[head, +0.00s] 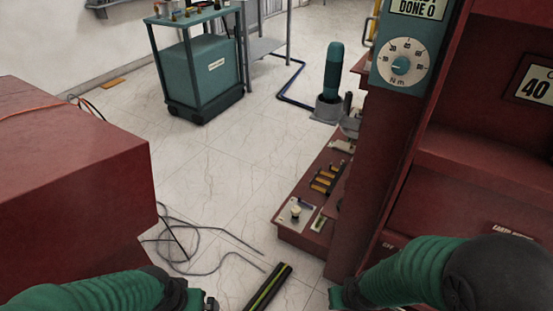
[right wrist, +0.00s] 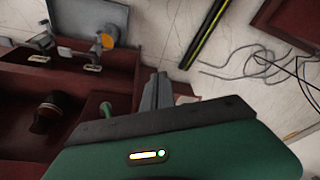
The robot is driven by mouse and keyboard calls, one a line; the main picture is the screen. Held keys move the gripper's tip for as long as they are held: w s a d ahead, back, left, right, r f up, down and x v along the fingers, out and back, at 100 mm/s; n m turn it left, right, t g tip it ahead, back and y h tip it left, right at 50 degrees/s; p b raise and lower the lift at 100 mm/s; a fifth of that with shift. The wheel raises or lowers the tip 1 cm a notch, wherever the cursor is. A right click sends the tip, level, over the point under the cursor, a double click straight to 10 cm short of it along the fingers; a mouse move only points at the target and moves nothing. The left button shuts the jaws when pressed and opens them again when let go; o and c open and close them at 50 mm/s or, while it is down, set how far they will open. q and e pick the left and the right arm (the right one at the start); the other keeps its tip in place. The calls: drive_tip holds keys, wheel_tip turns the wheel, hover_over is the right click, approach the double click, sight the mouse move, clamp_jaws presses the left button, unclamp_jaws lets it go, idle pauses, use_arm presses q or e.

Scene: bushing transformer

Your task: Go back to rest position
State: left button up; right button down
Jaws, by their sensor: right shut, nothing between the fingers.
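My left arm comes in from the lower left of the head view in a green sleeve, and its gripper (head: 210,303) is at the bottom edge, mostly cut off. I cannot tell whether its jaws are open. My right arm comes in from the lower right, and its gripper end (head: 336,296) is near the bottom edge, close to the red cabinet's base. In the right wrist view the right gripper's grey fingers (right wrist: 156,92) are together with nothing between them. They lie over the red machine parts, and I cannot tell any contact.
A red block (head: 75,140) stands at left, a red cabinet (head: 480,110) with a dial (head: 402,66) at right. A yellow-black strip (head: 268,287) and loose cables (head: 190,245) lie on the floor. A green cart (head: 205,75) stands behind. The middle floor is clear.

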drive_tip(key=w+p+v, duration=0.2)
drive_tip(key=p+v, duration=1.1)
drive_tip(key=v, duration=0.3)
drive_tip(key=w+d+r+p+v, duration=0.1)
drive_tip(key=w+p+v, duration=0.2)
drive_tip(key=p+v, duration=1)
wheel_tip(320, 180, up, 4)
drive_tip(key=shift+s+f+n, duration=0.1)
drive_tip(key=shift+s+n, duration=0.2)
drive_tip(key=shift+s, duration=0.05)
drive_tip(key=shift+d, duration=0.1)
